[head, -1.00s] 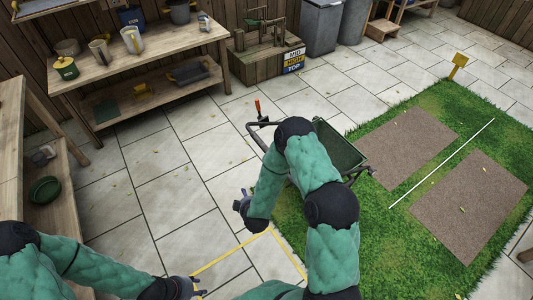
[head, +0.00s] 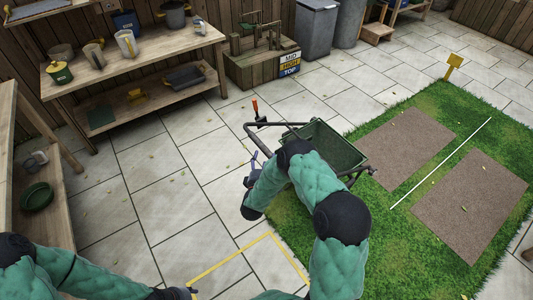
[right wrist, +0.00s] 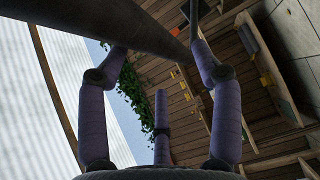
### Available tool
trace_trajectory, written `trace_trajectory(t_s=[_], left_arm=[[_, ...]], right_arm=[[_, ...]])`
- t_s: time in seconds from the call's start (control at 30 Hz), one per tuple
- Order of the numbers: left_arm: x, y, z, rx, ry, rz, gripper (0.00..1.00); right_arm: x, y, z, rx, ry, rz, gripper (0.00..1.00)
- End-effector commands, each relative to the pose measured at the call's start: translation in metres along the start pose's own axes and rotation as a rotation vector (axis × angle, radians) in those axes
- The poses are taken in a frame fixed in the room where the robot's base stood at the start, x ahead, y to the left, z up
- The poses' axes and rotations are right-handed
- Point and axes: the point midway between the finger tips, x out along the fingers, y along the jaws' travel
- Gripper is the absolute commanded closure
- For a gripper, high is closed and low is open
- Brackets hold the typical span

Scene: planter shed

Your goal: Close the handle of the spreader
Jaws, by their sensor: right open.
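The spreader stands at the grass edge in the head view, with a dark green hopper (head: 335,148) and a dark handle frame (head: 249,136) pointing left. A lever with an orange-red grip (head: 255,106) sticks up above the frame. My right gripper (head: 254,160) is open beside the handle frame, partly hidden by its own wrist. In the right wrist view its purple fingers (right wrist: 158,55) are spread, and a thick dark bar (right wrist: 95,22) crosses close by the fingertips; contact cannot be told. My left gripper (head: 180,293) is at the bottom edge, too small to read.
A wooden shelf bench (head: 135,65) with pots and cans stands at the upper left. A wooden crate (head: 255,70) with a sign and grey bins (head: 316,28) stand behind. A yellow outline (head: 230,260) marks the paving. Grass with brown patches (head: 405,146) lies right.

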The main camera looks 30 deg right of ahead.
Motion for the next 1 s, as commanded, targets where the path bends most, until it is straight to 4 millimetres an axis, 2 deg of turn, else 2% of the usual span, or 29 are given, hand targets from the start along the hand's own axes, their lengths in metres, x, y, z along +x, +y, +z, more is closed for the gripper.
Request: trace_trajectory(t_s=[0.1,0.3,0.5,0.73,0.77,0.97,1.0], left_arm=[[0.01,-0.004,0.0,0.0,0.0,0.0,0.6],[0.018,-0.006,-0.001,0.0,0.0,0.0,0.6],[0.02,-0.007,-0.001,0.0,0.0,0.0,0.6],[0.019,-0.007,-0.001,0.0,0.0,0.0,0.6],[0.019,-0.007,-0.001,0.0,0.0,0.0,0.6],[0.019,-0.007,-0.001,0.0,0.0,0.0,0.6],[0.019,-0.007,-0.001,0.0,0.0,0.0,0.6]], right_arm=[[0.021,-0.003,0.001,0.001,-0.002,0.001,0.35],[0.045,-0.002,0.0,0.001,0.0,0.0,0.35],[0.054,-0.001,0.0,0.0,0.0,-0.001,0.35],[0.054,0.0,0.0,0.0,0.001,-0.002,0.35],[0.054,0.0,0.0,0.0,0.001,-0.002,0.4],[0.054,0.0,0.0,0.0,0.001,-0.002,0.97],[0.054,-0.001,0.0,0.0,0.001,-0.002,1.0]])
